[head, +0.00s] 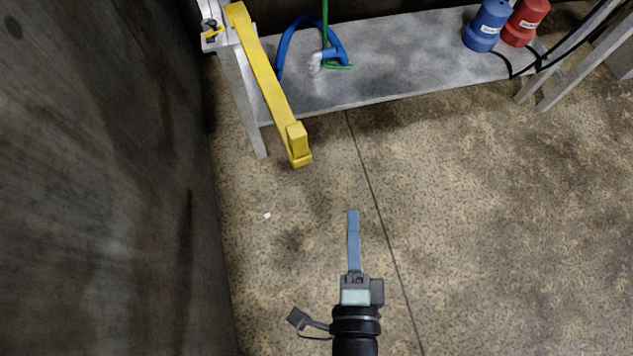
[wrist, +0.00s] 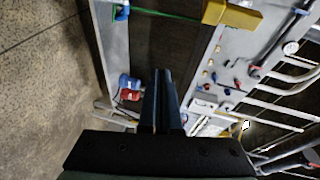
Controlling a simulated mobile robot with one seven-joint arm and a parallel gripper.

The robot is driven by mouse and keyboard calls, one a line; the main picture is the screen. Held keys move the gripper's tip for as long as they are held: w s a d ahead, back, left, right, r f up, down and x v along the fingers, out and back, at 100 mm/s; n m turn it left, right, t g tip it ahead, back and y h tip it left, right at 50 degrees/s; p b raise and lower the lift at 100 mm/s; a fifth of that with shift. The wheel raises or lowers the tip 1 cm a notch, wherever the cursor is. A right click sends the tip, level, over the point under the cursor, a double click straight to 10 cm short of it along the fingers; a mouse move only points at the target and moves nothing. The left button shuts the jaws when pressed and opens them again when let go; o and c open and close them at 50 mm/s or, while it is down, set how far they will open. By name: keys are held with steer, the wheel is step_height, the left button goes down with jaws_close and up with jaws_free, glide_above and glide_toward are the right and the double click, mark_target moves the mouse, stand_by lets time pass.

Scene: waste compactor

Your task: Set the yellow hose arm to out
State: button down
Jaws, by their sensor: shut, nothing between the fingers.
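The yellow hose arm (head: 264,75) is a long square bar in the head view. It is attached at a grey post at the upper left and reaches toward the lower right, ending in a yellow block over the floor. In the wrist view a yellow block (wrist: 232,15), likely its end, shows at the top edge. My gripper (head: 353,213) has long blue-grey fingers, shut and empty. It is below and right of the hose arm's end in the head view, apart from it. The fingers also show in the wrist view (wrist: 163,75).
A grey metal shelf (head: 410,60) runs along the back, with a blue hose (head: 285,45), a blue canister (head: 487,25) and a red canister (head: 525,22). A dark wall (head: 100,190) stands at the left. The speckled floor (head: 480,200) between is open. Pale rails (wrist: 270,115) show in the wrist view.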

mark_target(304, 163)
steer(key=w+a+r+t+y, duration=0.1)
steer(key=w+a+r, duration=0.3)
steer(key=w, duration=0.4)
steer(key=shift+a+t+y, duration=0.3)
steer(key=shift+a+t, duration=0.1)
steer(key=shift+a, duration=0.35)
steer(key=shift+w+r, duration=0.1)
steer(key=shift+s+a+f+b, duration=0.1)
steer(key=shift+s+a+b, duration=0.25)
steer(key=shift+a, duration=0.15)
steer(key=shift+s+a+f+b, duration=0.1)
steer(key=shift+s+a+b, duration=0.2)
steer(key=shift+a, duration=0.2)
steer(key=shift+a+r, duration=0.2)
steer(key=shift+a, duration=0.05)
